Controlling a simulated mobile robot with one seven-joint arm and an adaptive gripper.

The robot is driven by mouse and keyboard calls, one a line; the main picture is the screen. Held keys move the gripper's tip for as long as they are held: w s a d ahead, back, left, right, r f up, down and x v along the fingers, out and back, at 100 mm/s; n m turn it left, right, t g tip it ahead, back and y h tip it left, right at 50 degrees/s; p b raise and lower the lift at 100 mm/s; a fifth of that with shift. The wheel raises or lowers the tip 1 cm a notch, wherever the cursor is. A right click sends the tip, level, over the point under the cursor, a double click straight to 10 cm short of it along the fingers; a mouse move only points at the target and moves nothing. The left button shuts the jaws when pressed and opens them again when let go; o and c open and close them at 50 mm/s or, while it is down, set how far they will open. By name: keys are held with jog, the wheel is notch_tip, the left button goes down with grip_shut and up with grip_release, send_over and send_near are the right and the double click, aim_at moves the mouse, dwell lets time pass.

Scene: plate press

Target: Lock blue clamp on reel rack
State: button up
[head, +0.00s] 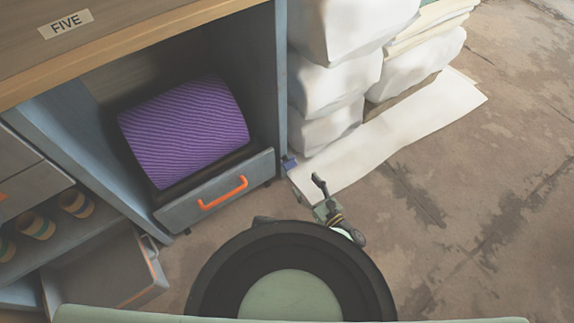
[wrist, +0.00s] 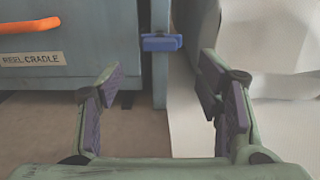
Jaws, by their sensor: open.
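The blue clamp (wrist: 161,42) sits on the upright edge post of the rack, right of the drawer front, in the wrist view. It also shows small in the head view (head: 289,162), at the lower right corner of the rack (head: 283,90). My gripper (wrist: 158,80) is open and empty, its two fingers spread below and either side of the clamp, not touching it. In the head view my gripper (head: 320,190) is near the clamp, a little below and right of it. A purple reel (head: 185,130) lies in the cradle drawer (head: 220,190) inside the rack.
The drawer has an orange handle (head: 222,193) and a "REEL CRADLE" label (wrist: 31,60). White wrapped stacks (head: 335,80) and a white sheet (head: 400,130) lie right of the rack. An open grey drawer (head: 110,270) juts out at lower left. Floor at right is clear.

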aim_at(293, 167)
jog(key=b+x, duration=0.2)
jog(key=x, duration=0.8)
jog(key=shift+r, duration=0.1)
jog(key=shift+c, duration=0.4)
jog(key=shift+d, duration=0.1)
jog(key=c, duration=1)
